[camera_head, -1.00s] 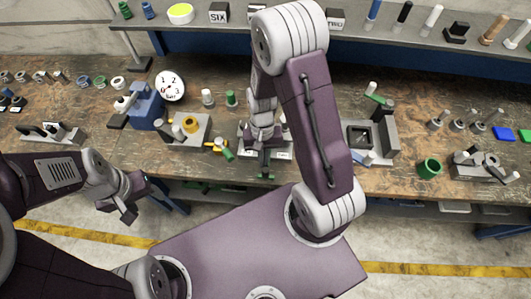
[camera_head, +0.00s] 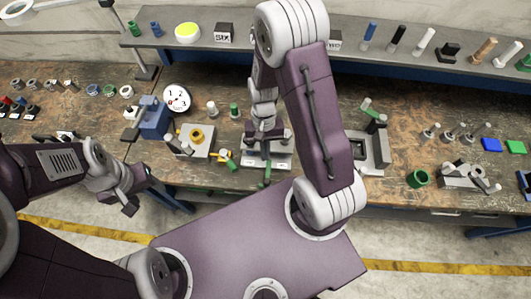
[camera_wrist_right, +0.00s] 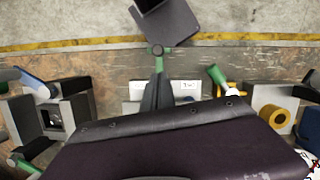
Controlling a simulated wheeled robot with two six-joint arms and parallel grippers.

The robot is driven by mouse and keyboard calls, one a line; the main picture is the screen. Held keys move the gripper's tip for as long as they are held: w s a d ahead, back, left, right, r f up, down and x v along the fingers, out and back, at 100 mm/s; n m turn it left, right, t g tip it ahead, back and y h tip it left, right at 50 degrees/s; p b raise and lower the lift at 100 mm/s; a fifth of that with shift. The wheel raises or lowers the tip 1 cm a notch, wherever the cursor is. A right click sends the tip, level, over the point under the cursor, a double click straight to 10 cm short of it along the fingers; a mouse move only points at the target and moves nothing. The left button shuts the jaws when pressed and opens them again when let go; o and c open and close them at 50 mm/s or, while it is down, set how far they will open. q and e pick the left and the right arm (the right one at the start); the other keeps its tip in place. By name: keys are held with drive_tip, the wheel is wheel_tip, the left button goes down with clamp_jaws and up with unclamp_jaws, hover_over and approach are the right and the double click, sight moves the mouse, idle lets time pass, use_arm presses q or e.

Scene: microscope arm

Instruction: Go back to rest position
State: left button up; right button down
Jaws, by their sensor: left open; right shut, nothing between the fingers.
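My right gripper (camera_head: 266,150) is shut and empty. It hangs low at the bench's front edge, over a pale fixture (camera_head: 279,162) with a label. In the right wrist view its dark fingers (camera_wrist_right: 158,92) point at a green-ended rod (camera_wrist_right: 158,62) in front of the fixture; whether they touch cannot be told. My left gripper (camera_head: 133,200) is open and empty, off the front of the bench at the left. Its fingertips are small and partly hidden.
The workbench (camera_head: 80,100) holds several fixtures, a blue device (camera_head: 154,120) beside a dial (camera_head: 177,98), a yellow ring (camera_head: 197,135) and a green ring (camera_head: 418,179). A shelf (camera_head: 280,38) runs behind. Bare floor (camera_head: 440,240) lies in front.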

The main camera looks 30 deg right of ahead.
drive_tip(key=shift+f, duration=0.1)
idle(0.3)
drive_tip(key=n+t+b, duration=0.2)
drive_tip(key=b, duration=0.3)
drive_tip(key=s+n+t+b, duration=0.1)
drive_tip(key=t+b, duration=0.1)
drive_tip(key=b, duration=0.4)
drive_tip(key=shift+s+d+f+n+h, duration=0.1)
drive_tip(key=shift+s+d+n+h, duration=0.1)
drive_tip(key=shift+s+n+h, duration=0.15)
idle(0.3)
